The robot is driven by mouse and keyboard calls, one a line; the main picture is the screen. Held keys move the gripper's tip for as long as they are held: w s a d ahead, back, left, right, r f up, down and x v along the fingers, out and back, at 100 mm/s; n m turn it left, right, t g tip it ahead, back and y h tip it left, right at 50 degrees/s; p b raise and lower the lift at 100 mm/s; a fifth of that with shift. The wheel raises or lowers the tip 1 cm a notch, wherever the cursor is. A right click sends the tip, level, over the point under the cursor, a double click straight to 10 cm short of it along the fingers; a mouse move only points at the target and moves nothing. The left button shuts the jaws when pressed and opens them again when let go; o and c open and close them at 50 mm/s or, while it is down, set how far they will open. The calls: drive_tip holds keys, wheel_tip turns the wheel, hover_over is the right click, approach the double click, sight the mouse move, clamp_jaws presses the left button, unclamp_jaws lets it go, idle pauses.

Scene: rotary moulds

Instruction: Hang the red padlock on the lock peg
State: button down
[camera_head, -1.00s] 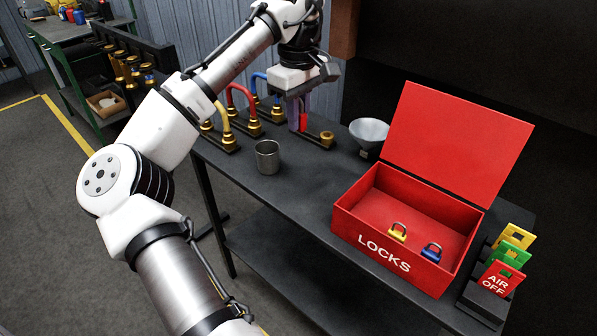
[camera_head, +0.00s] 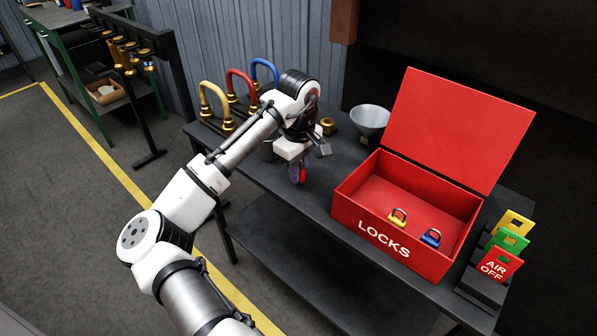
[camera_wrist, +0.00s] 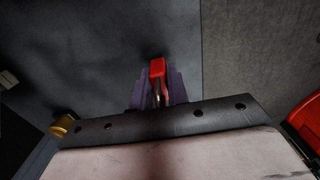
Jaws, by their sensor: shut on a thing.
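My gripper (camera_head: 298,176) hangs fingers down above the front edge of the dark bench, left of the red box. Its purple fingers are shut on the red padlock (camera_head: 303,174), which is mostly hidden between them in the head view. In the wrist view the red padlock body (camera_wrist: 157,68) sticks out past the fingers, with a metal shackle (camera_wrist: 157,92) running back between them. It is held clear of the surfaces below. I cannot make out for sure which part is the lock peg.
An open red LOCKS box (camera_head: 350,214) holds a yellow padlock (camera_head: 397,217) and a blue padlock (camera_head: 431,238). Coloured tags (camera_head: 500,262) stand right of it. Hose loops (camera_head: 237,86) and a funnel (camera_head: 369,122) stand behind. A black rack (camera_head: 160,70) stands far left, with open floor before it.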

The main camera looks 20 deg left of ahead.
drive_tip(key=shift+f, duration=0.65)
drive_tip(key=c, duration=1.4)
unclamp_jaws()
drive_tip(key=shift+f, duration=0.15)
drive_tip(key=shift+o, duration=0.2)
wheel_tip(320, 180, up, 12)
drive_tip(key=shift+r+b, duration=0.2)
drive_tip(key=shift+b, duration=0.2)
